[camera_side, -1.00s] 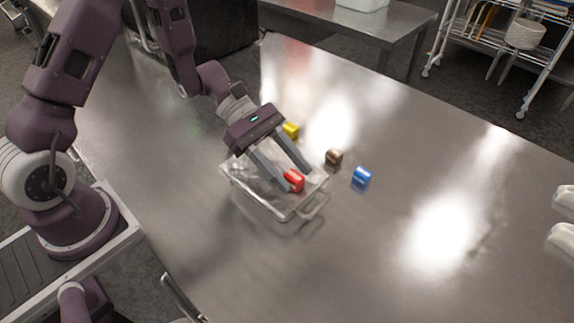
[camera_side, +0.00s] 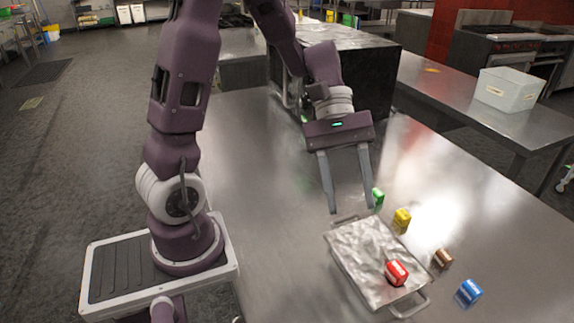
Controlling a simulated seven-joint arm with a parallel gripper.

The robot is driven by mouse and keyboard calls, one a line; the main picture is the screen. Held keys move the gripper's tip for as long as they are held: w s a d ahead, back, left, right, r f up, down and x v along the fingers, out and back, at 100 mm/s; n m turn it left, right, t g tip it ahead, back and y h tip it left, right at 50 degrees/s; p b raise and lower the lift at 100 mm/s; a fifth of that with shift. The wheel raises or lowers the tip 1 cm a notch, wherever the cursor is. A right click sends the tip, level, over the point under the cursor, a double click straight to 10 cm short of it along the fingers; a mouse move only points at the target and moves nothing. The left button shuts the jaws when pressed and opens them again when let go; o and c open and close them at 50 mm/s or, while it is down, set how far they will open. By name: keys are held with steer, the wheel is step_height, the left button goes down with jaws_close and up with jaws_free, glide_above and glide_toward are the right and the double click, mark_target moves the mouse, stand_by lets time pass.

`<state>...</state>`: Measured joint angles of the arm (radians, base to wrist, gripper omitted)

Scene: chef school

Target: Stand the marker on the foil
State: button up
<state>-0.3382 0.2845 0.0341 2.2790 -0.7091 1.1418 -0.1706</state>
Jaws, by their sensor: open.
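A shallow metal tray with a crinkled foil surface (camera_side: 365,255) and wire handles sits on the steel table. A small red block (camera_side: 397,273) with a pale face rests on the foil near its front right corner. I cannot tell which of the small blocks is the marker. My gripper (camera_side: 351,209) is open and empty, with its fingers pointing down near the back edge of the tray, apart from the red block.
Green (camera_side: 378,198), yellow (camera_side: 402,220), brown (camera_side: 443,258) and blue (camera_side: 468,292) blocks stand in a row on the table right of the tray. A large dark box (camera_side: 350,75) is behind my gripper. A white bin (camera_side: 507,89) is on another table.

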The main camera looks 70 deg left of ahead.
steer(key=s+a+r+m+t+y, duration=0.2)
steer(key=s+r+m+t+y, duration=0.1)
steer(key=s+m, duration=0.3)
steer(key=s+a+r+m+t+y, duration=0.1)
steer(key=s+r+m+t+y, duration=0.3)
steer(key=s+m+y, duration=0.1)
steer(key=shift+s+a+m, duration=0.4)
steer(key=shift+s, duration=0.1)
stand_by(0.3)
